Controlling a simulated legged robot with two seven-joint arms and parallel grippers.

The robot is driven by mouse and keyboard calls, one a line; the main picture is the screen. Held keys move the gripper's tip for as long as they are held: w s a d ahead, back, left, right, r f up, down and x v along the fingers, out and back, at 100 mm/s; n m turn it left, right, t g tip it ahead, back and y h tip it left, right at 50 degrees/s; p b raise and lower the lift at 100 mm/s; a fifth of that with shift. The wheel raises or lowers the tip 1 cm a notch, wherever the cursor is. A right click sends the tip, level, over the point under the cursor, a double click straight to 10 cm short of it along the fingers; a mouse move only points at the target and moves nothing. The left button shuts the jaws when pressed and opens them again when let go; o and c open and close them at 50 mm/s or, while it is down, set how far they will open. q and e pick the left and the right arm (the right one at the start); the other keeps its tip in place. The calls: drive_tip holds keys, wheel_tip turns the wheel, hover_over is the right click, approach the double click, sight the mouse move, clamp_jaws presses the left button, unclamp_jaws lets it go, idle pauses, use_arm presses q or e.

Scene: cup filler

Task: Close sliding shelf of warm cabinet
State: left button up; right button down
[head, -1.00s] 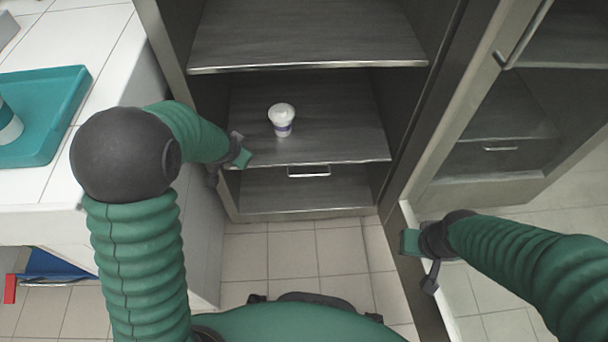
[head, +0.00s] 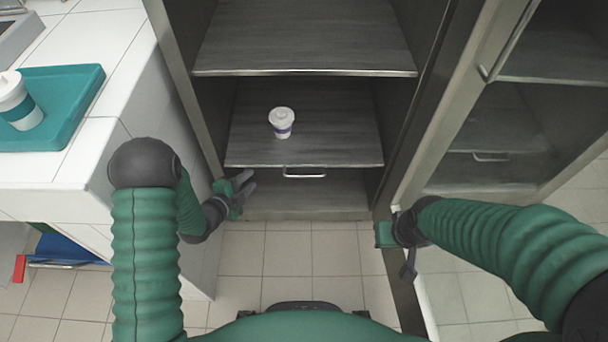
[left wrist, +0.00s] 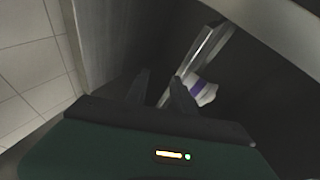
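The warm cabinet (head: 432,75) stands open ahead. Its middle sliding shelf (head: 345,140) has a metal front edge and a bar handle (head: 305,174) below it. A white lidded cup (head: 281,122) with a blue band stands upright on this shelf. My left gripper (head: 246,184) is open and empty at the shelf's front left corner, a little below the edge. In the left wrist view its fingers (left wrist: 160,90) are apart, with the cup (left wrist: 202,90) and a metal shelf edge beyond. My right gripper (head: 386,234) is by the open door's inner edge; its fingers are unclear.
The glass-panelled door (head: 490,130) stands open on the right. A fixed-looking upper shelf (head: 300,40) is above. A white tiled counter (head: 120,75) on the left holds a teal tray (head: 75,90) with another cup (head: 20,103). The floor in front is clear.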

use_arm(q)
drive_tip(key=s+d+f+m+h, duration=0.2)
drive_tip(key=d+m+h, duration=0.1)
drive_tip(key=m, duration=0.1)
drive_tip(key=m+t+h+p, duration=0.1)
drive_tip(key=m+t+h, duration=0.1)
drive_tip(key=m+h, duration=0.4)
approach(307, 177)
drive_tip(key=b+x, duration=0.2)
drive_tip(key=x, duration=0.3)
drive_tip(key=b+x, duration=0.3)
drive_tip(key=x, duration=0.2)
drive_tip(key=shift+w+f, duration=0.2)
drive_tip(key=shift+w, duration=0.1)
clamp_jaws()
drive_tip(key=shift+s+f, duration=0.1)
drive_tip(key=shift+f, duration=0.05)
